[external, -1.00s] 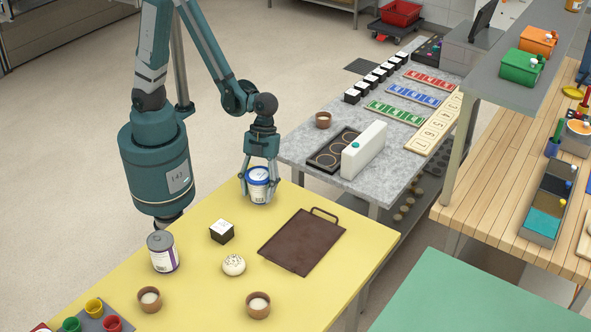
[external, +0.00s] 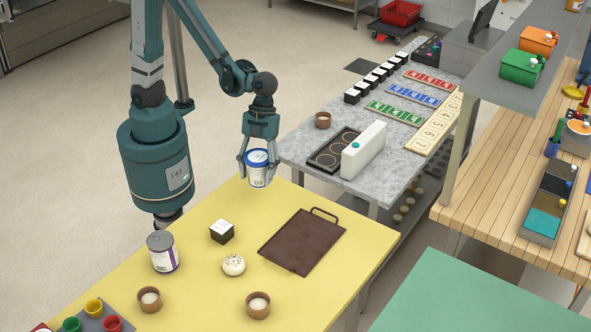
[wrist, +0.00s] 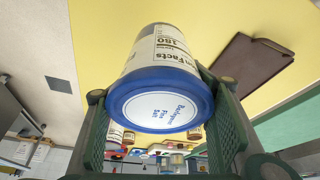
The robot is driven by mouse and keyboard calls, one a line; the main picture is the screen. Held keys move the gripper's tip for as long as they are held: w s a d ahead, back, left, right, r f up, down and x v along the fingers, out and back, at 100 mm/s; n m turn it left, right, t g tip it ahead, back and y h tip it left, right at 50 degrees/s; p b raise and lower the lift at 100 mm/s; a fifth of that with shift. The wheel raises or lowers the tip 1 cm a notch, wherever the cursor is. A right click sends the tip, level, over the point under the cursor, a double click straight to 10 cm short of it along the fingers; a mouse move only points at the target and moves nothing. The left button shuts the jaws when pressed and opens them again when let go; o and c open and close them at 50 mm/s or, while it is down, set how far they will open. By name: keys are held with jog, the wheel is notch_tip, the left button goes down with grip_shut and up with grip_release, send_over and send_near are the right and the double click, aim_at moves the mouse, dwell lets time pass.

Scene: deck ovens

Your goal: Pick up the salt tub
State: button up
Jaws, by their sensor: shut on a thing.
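The salt tub (external: 257,172) is a white tub with a blue lid. In the wrist view the tub (wrist: 162,100) shows its lid toward the camera, with a label that reads background salt text only partly legible to me. My gripper (external: 257,166) is shut on the tub, with a finger on either side of it. The tub hangs upright above the far end of the yellow table (external: 200,272), apart from the surface. In the wrist view the fingers of my gripper (wrist: 165,125) stand left and right of the lid.
A dark brown tray (external: 302,242) with a handle lies right of the tub. A black-and-white box (external: 222,232), a bun (external: 234,265), a grey-lidded can (external: 162,253) and two brown cups (external: 149,300) stand nearer. A grey worktop (external: 300,150) adjoins behind.

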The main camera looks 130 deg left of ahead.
jog(key=shift+r, duration=1.2)
jog(key=shift+w, duration=0.1)
